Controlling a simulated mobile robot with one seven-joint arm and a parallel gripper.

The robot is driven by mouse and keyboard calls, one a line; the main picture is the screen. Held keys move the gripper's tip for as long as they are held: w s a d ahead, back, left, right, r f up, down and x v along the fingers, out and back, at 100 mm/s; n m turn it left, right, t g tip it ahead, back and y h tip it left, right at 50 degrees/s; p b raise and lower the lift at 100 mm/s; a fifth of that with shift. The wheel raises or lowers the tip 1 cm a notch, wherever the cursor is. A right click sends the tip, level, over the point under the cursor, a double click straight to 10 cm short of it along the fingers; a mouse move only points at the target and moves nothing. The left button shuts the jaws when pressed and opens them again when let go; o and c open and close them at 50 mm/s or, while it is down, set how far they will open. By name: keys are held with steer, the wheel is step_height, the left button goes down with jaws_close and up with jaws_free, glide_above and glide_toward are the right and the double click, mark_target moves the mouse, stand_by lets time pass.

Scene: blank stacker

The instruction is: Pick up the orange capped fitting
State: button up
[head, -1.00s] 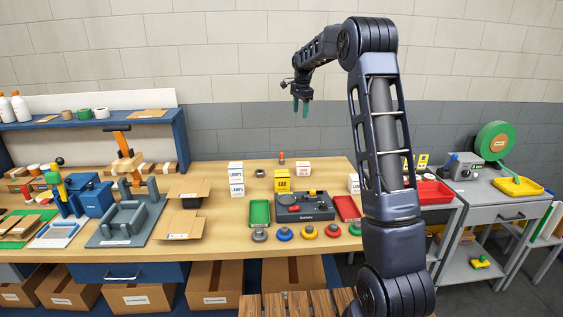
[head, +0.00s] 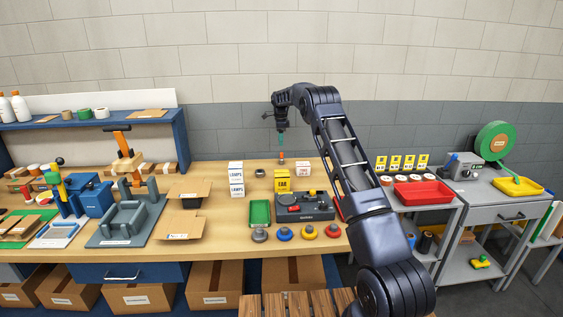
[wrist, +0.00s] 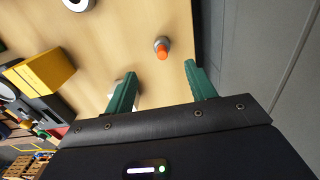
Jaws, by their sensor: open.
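The orange capped fitting (head: 281,156) stands upright near the back edge of the wooden workbench (head: 215,215). In the wrist view the fitting (wrist: 162,48) shows an orange cap on a grey base, lying ahead of and between the fingertips. My gripper (head: 282,137) is above the fitting, pointing down, with its green fingers apart. In the wrist view my gripper (wrist: 158,72) is open and empty, and the fitting is not between the fingers' inner faces.
The wall is behind the bench.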

glide_above(281, 158)
steer(key=f, duration=0.5)
steer(key=shift+w+f, duration=0.3)
steer(key=shift+w+d+f, duration=0.1)
steer(key=shift+f, duration=1.2)
steer(key=shift+w+d+f, duration=0.1)
steer(key=shift+f, duration=1.15)
steer(key=shift+c, duration=0.4)
steer(key=c, duration=1)
